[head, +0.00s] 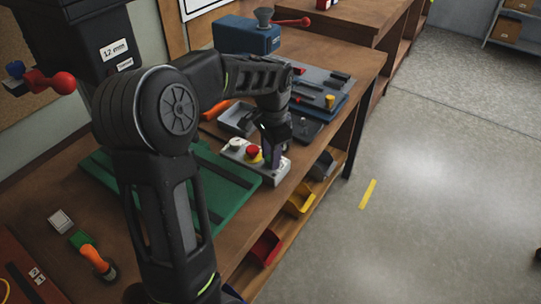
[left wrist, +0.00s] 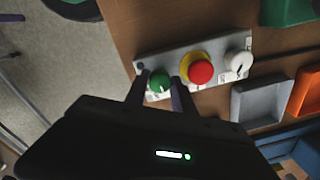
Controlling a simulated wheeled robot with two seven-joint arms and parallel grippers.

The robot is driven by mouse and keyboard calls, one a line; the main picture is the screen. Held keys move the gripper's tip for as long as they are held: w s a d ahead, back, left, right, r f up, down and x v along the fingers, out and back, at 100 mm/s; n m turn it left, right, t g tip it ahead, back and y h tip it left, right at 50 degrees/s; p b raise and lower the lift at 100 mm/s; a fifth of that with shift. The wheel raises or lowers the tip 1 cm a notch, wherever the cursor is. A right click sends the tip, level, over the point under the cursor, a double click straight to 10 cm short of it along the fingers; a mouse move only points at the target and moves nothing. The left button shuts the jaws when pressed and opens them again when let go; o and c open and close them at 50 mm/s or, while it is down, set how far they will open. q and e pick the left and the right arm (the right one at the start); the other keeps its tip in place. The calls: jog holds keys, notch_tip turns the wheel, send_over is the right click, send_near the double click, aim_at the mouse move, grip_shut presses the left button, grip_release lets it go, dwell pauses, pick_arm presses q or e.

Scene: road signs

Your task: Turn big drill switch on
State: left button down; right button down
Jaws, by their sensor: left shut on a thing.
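A light grey control box (head: 267,171) sits near the front edge of the workbench. It carries a white knob (head: 236,145), a red button (head: 253,152) on a yellow collar, and a green knob (left wrist: 160,80). My left gripper (head: 273,158) reaches down over the box's right end and hides the green knob in the head view. In the left wrist view, the left gripper's two fingers (left wrist: 159,92) stand on either side of the green knob, shut on it. A large dark machine with a "12 mm" label (head: 113,49) and red-tipped handles stands at the left. My right gripper is not in view.
A green mat (head: 232,208) lies left of the box. Grey trays (head: 238,118) and a blue machine (head: 247,36) are behind it. An orange-handled tool (head: 93,258) lies at front left. Coloured bins (head: 299,200) sit below the bench edge. Open floor is at right.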

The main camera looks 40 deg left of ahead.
pick_arm(q)
jog(key=n, duration=0.5)
jog(key=shift+r, duration=0.1)
dwell(0.3)
jog(key=shift+w, duration=0.1)
jog(key=c, duration=1.1)
grip_release()
jog(key=shift+o, duration=0.2)
jog(key=r, duration=0.5)
jog(key=r+b, duration=0.1)
jog(key=r, duration=0.1)
jog(key=shift+d+r, duration=0.25)
jog(key=shift+r, duration=0.1)
